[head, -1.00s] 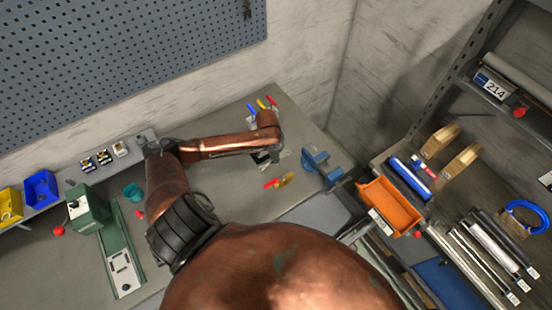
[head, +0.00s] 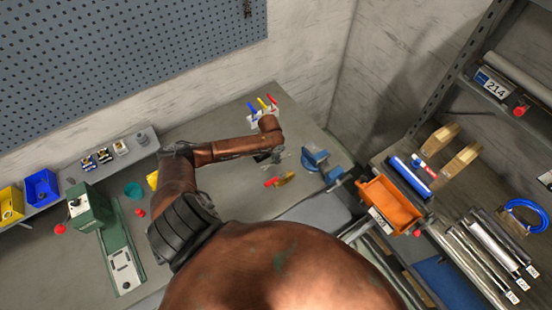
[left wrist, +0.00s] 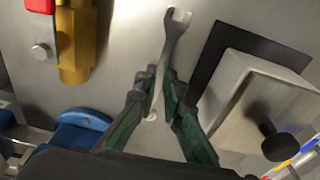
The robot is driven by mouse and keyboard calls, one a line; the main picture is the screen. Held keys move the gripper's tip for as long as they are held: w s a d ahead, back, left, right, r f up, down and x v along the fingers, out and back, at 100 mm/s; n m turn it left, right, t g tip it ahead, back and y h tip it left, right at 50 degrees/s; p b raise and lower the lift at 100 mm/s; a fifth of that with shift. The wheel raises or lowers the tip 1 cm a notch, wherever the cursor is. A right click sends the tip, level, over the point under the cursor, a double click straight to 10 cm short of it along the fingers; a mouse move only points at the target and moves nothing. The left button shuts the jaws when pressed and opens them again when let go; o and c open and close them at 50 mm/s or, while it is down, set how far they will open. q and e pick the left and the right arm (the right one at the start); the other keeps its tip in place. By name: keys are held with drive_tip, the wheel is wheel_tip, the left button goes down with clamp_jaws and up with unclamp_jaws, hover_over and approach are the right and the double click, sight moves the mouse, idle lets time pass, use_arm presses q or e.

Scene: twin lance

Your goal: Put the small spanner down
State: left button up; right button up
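The small spanner (left wrist: 175,38) is a grey open-ended wrench. In the left wrist view its open jaw points up the picture and its shank runs between my green fingers. My left gripper (left wrist: 161,84) is closed around the shank, with its fingertips close against both sides. The spanner is over or on the grey bench top (left wrist: 120,50); I cannot tell if it touches. In the head view my left gripper (head: 268,158) is small and partly hidden by its arm, above the bench near the blue vise. My right gripper is not in view.
A brass fitting with a red part (left wrist: 76,45) lies left of the spanner. A pale block with a black knob (left wrist: 250,100) stands close on the right. The blue vise (head: 318,160) is at the bench's right edge. Coloured-handled tools (head: 262,106) stand behind.

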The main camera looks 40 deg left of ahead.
sight(274, 163)
use_arm(q)
drive_tip(key=o, duration=0.5)
drive_tip(key=r, duration=0.4)
drive_tip(key=s+r, duration=0.1)
drive_tip(key=r, duration=0.7)
drive_tip(key=shift+s+a+r, duration=0.1)
drive_tip(key=shift+s+a, duration=0.05)
drive_tip(key=shift+a, duration=0.05)
